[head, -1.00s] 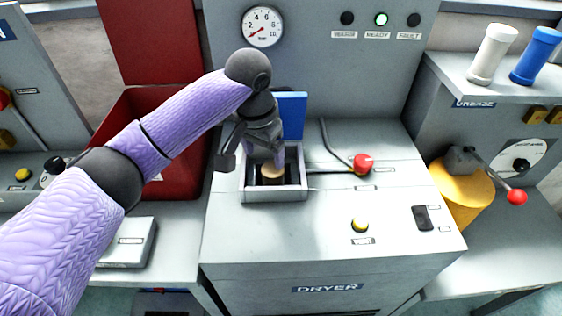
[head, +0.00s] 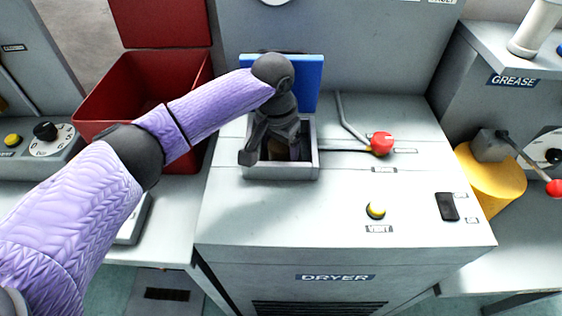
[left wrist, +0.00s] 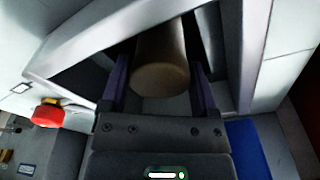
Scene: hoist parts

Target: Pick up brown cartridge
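The brown cartridge (left wrist: 160,65) is a plain cylinder inside the grey-walled well (head: 270,173) on top of the dryer. In the left wrist view it sits between the two purple fingers of my left gripper (left wrist: 160,85), one on each side. The fingers look spread, with narrow dark gaps beside the cartridge. In the head view my left gripper (head: 280,147) reaches down into the well and hides most of the cartridge. My right gripper is not in view.
A blue lid (head: 310,85) stands open behind the well. A lever with a red knob (head: 382,143) is just to its right. A yellow button (head: 376,210) and a black switch (head: 447,206) sit on the dryer top. A red bin (head: 120,90) stands left.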

